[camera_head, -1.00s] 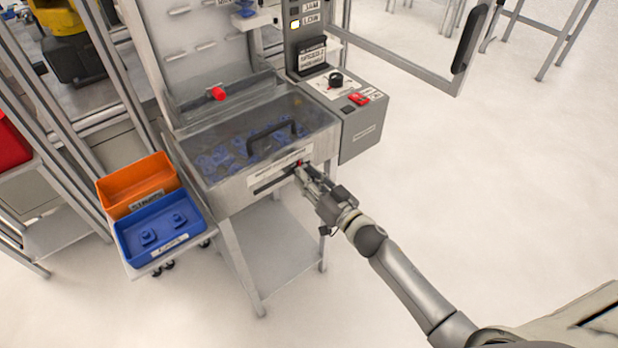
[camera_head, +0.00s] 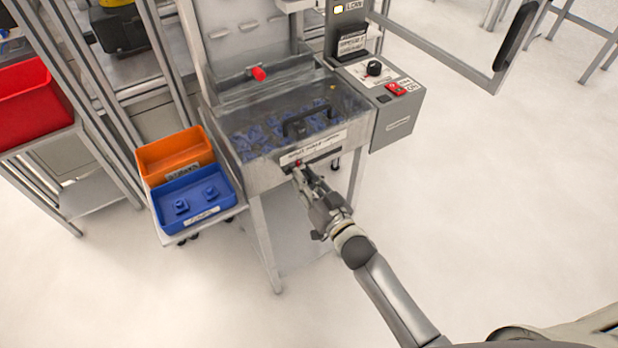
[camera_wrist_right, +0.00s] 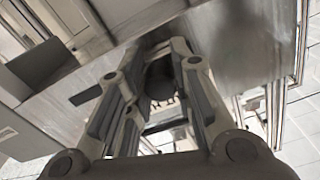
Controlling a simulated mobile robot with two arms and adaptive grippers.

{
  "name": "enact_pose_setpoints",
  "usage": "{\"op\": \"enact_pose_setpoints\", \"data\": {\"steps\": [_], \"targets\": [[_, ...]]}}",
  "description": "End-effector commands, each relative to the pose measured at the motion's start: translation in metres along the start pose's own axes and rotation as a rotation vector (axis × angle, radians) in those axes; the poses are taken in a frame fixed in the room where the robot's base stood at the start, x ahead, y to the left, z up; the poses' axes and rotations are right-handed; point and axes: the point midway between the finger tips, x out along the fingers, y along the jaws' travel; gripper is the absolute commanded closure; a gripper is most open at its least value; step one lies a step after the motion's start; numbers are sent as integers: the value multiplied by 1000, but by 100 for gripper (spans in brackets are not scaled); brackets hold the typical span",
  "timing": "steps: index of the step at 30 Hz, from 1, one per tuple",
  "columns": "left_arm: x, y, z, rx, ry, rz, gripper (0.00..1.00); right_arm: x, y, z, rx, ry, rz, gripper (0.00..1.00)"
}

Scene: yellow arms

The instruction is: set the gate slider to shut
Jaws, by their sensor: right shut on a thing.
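The gate slider (camera_head: 297,162) is a small red-tipped knob in a dark slot under a white label on the front of the grey parts hopper (camera_head: 262,178). The knob is at the left end of the slot, and the empty slot runs off to its right. My right gripper (camera_head: 299,171) is shut on the slider, reaching from the lower right. In the right wrist view the fingers (camera_wrist_right: 160,95) close around a dark round piece, with the metal front behind; the fingers hide much of the knob. My left gripper is not in view.
An orange bin (camera_head: 176,154) and a blue bin (camera_head: 194,198) stand left of the hopper. A control box (camera_head: 396,112) with a black knob and red switch is at its right. A red crate (camera_head: 32,103) is far left.

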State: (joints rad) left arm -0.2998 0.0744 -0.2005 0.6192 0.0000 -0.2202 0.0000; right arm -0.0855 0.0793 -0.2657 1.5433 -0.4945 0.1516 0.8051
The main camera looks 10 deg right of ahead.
Motion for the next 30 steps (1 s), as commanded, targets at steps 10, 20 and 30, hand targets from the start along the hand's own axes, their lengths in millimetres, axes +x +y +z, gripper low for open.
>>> {"op": "enact_pose_setpoints", "data": {"steps": [10,20,30], "targets": [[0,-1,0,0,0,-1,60,1,-3,0,0,1,-6,56],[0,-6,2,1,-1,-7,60,-9,-2,1,1,-1,-4,56],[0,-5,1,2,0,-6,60,-69,-3,2,0,-3,-5,56]]}}
